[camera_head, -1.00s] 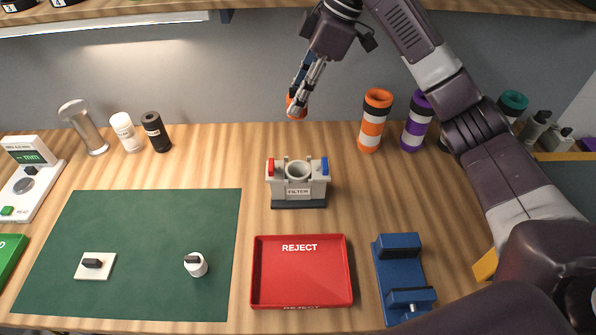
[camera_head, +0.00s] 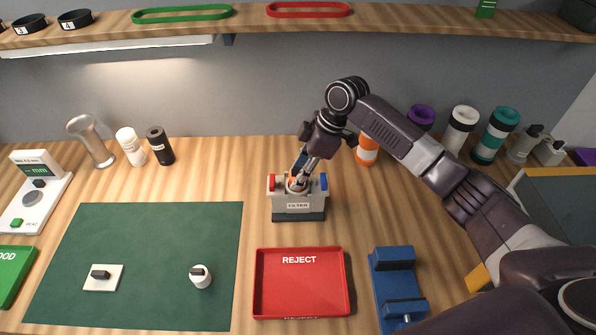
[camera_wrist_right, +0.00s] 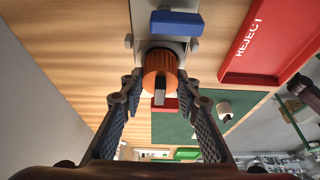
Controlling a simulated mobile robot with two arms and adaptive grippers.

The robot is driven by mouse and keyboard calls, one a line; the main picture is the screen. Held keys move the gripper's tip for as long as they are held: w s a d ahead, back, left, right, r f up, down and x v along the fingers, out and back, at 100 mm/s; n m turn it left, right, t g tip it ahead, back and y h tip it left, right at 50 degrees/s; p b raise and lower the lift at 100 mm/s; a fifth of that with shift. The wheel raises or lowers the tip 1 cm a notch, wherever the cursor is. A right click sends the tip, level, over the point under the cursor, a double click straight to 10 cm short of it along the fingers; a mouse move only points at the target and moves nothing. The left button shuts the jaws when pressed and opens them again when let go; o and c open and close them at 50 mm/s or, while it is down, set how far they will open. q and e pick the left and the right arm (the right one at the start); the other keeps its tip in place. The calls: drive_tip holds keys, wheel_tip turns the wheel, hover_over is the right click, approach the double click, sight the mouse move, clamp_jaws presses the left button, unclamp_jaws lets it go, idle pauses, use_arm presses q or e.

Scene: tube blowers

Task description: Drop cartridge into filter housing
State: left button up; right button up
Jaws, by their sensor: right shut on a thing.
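The grey filter housing (camera_head: 298,207) stands on the bench behind the reject tray, with a red tab on its left and a blue tab on its right. My right gripper (camera_head: 298,179) points down at the housing's round opening. It is shut on the orange cartridge (camera_wrist_right: 160,62), whose grey tab faces the camera in the right wrist view. The right fingertips (camera_wrist_right: 160,80) lie on either side of it. The cartridge is at the opening, but the fingers hide how deep it sits. My left gripper is not in view.
A red REJECT tray (camera_head: 300,282) lies in front of the housing, with a blue fixture (camera_head: 397,285) to its right. A green mat (camera_head: 140,265) with small parts lies left. Striped tubes (camera_head: 367,150) stand at the back right.

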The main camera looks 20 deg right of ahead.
drive_tip(key=shift+f, duration=0.15)
drive_tip(key=shift+f, duration=0.5)
drive_tip(key=shift+s, duration=0.1)
drive_tip(key=o, duration=1.2)
drive_tip(key=shift+f, duration=0.1)
drive_tip(key=shift+c, duration=0.2)
drive_tip(key=shift+r, duration=0.5)
drive_tip(key=b+v, duration=0.3)
drive_tip(key=v, duration=0.9)
drive_tip(key=shift+r, duration=0.2)
